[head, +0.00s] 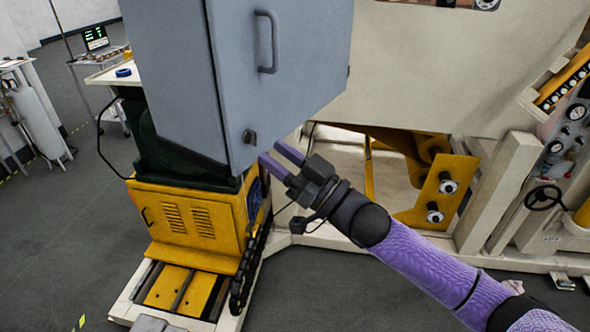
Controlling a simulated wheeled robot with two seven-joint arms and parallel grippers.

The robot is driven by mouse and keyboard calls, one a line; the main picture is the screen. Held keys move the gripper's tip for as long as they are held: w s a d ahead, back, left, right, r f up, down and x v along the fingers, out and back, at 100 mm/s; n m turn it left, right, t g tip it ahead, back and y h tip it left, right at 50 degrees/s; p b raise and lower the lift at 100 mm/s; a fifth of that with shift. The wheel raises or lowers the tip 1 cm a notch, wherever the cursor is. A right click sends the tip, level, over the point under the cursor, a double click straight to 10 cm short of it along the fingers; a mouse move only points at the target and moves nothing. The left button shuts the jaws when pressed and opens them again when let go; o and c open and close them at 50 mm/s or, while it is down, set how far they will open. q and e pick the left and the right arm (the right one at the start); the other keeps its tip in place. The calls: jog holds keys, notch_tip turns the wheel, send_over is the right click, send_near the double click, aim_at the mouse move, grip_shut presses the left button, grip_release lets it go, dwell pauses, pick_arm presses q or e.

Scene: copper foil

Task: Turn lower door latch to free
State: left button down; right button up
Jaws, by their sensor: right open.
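A grey-blue cabinet door (240,75) with a vertical bar handle (268,42) fills the upper middle of the head view. The lower door latch (249,136) is a small dark knob near the door's bottom edge. My right gripper (275,157) is open, with its two purple fingers pointing up and left. The fingertips are just to the right of and below the latch, and nothing is between them. I cannot tell whether a fingertip touches the door. My left gripper is not in view.
A yellow vented box (185,222) stands below the cabinet on a pale base. A cream machine panel (440,70) and yellow brackets (440,190) are at the right. A gas cylinder (36,122) and a small cart (98,75) stand at the left. Grey floor is open at far left.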

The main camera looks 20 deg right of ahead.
jog(key=b+v, duration=0.1)
jog(key=v, duration=0.5)
jog(key=shift+s+d, duration=0.15)
jog(key=shift+s, duration=0.05)
jog(key=w+d+f+m+g+h+b, duration=0.1)
jog(key=d+f+m+h+b, duration=0.2)
jog(key=f, duration=0.9)
jog(key=w+d+f+m+g+h+b, duration=0.1)
jog(key=d+f+m+h+b, duration=0.15)
jog(key=f+h, duration=0.65)
jog(key=s+d+f+g+b, duration=0.1)
jog(key=s+f+g+b, duration=0.15)
jog(key=f, duration=0.75)
jog(key=s+d+f+g+b, duration=0.1)
jog(key=s+f+b, duration=0.15)
jog(key=f, duration=0.75)
jog(key=s+a+f+g+h+b, duration=0.1)
jog(key=s+f+g+b, duration=0.3)
jog(key=s+f, duration=0.8)
jog(key=s+a+f+g+b, duration=0.1)
jog(key=s+a+f+g, duration=0.2)
jog(key=s+f, duration=0.5)
jog(key=s+a+f+g+b, duration=0.2)
jog(key=s+a+f+g, duration=0.2)
jog(key=s+f, duration=0.4)
jog(key=s+n+g, duration=0.1)
jog(key=s, duration=0.4)
jog(key=shift+a, duration=0.2)
